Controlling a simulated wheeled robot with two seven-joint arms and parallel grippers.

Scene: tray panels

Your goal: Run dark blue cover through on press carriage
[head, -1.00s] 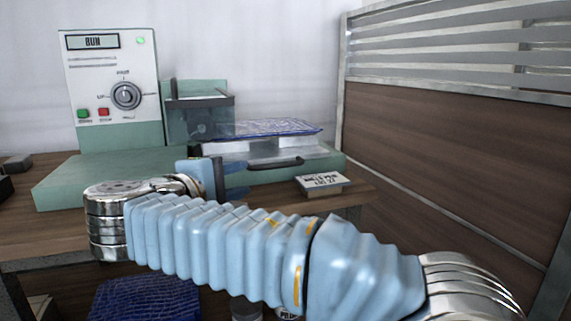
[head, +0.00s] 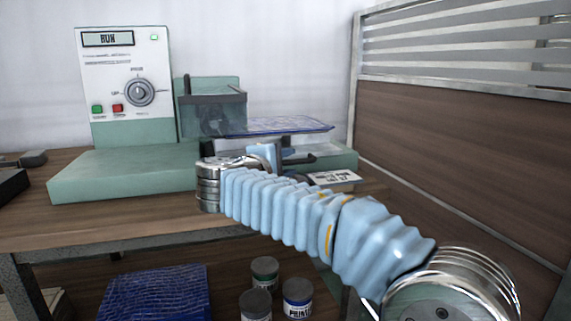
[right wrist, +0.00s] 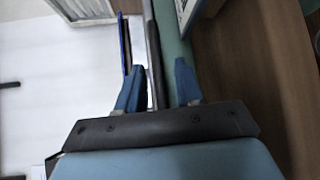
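The dark blue cover (head: 285,125) lies flat on the press carriage, at the right of the green press (head: 120,172). The carriage's dark handle (head: 300,158) faces me, partly behind my right gripper (head: 285,158). In the right wrist view my right gripper (right wrist: 158,85) is open, its two blue fingers apart. The handle (right wrist: 154,60) shows as a dark bar between them, with no finger visibly closed on it. The cover's blue edge (right wrist: 125,45) shows left of the bar. My right wrist hides part of the carriage front. My left gripper is not in view.
The press panel (head: 120,65) reads RUN and has a knob, a green button and a red button. A small lettered plate (head: 333,178) lies right of my gripper. A wood-panelled partition (head: 460,165) bounds the right.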

